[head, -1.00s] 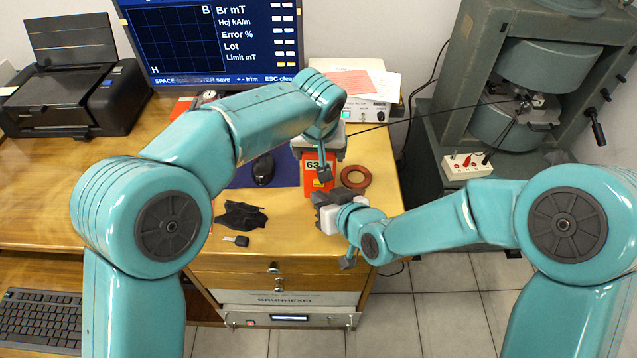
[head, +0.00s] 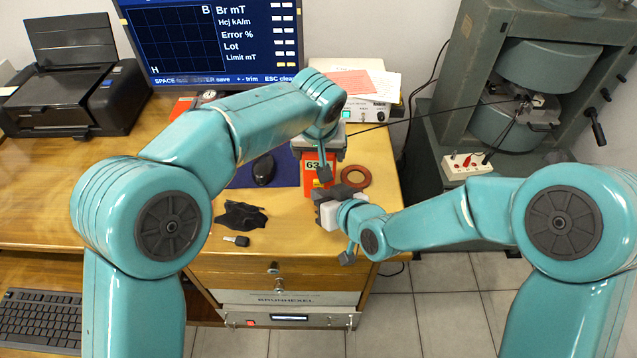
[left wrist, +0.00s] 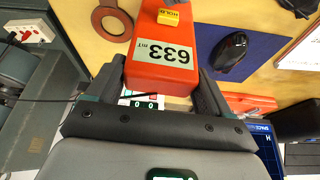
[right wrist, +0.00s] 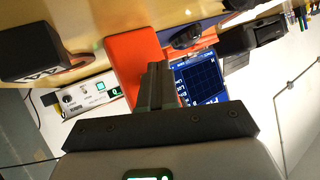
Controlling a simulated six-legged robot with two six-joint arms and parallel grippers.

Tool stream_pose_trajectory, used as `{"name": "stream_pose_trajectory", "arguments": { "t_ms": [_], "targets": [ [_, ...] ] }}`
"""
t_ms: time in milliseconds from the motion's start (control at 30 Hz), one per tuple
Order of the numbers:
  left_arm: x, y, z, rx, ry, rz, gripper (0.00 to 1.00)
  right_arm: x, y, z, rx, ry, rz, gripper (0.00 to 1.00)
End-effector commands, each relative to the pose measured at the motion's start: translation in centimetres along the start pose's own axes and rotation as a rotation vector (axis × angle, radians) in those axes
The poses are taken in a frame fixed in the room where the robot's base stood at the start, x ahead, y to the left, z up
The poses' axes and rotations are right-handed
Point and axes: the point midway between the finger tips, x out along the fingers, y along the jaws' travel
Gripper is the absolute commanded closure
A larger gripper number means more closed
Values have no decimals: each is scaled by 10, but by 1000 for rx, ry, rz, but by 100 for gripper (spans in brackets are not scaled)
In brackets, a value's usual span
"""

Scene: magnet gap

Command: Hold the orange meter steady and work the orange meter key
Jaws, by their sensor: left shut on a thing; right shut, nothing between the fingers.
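The orange meter (head: 309,166) stands at the front of the wooden desk, partly covered by my arms in the head view. In the left wrist view the meter (left wrist: 163,75) shows a display reading 633 mT and a yellow HOLD key (left wrist: 168,17). My left gripper (left wrist: 160,88) is shut on the meter, one finger on each side. My right gripper (head: 326,190) is at the meter's near end, its fingers together and empty. In the right wrist view the closed fingers (right wrist: 156,84) overlap the orange meter (right wrist: 133,50). Whether they touch the key cannot be told.
A brown-red ring (head: 356,178) lies right of the meter. A black cloth (head: 241,216) and a small dark key-like piece (head: 236,240) lie to the left. A mouse (head: 263,169) rests on a blue mat. The monitor (head: 210,40) stands behind.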

Motion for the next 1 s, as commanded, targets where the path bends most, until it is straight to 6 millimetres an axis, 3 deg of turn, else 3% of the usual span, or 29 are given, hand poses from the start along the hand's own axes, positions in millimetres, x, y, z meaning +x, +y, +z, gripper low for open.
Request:
{"name": "stream_pose_trajectory", "arguments": {
  "t_ms": [1000],
  "targets": [
    [1,0,1,1,-4,-1,55,6,5,-4,0,1,1,100]
  ]
}}
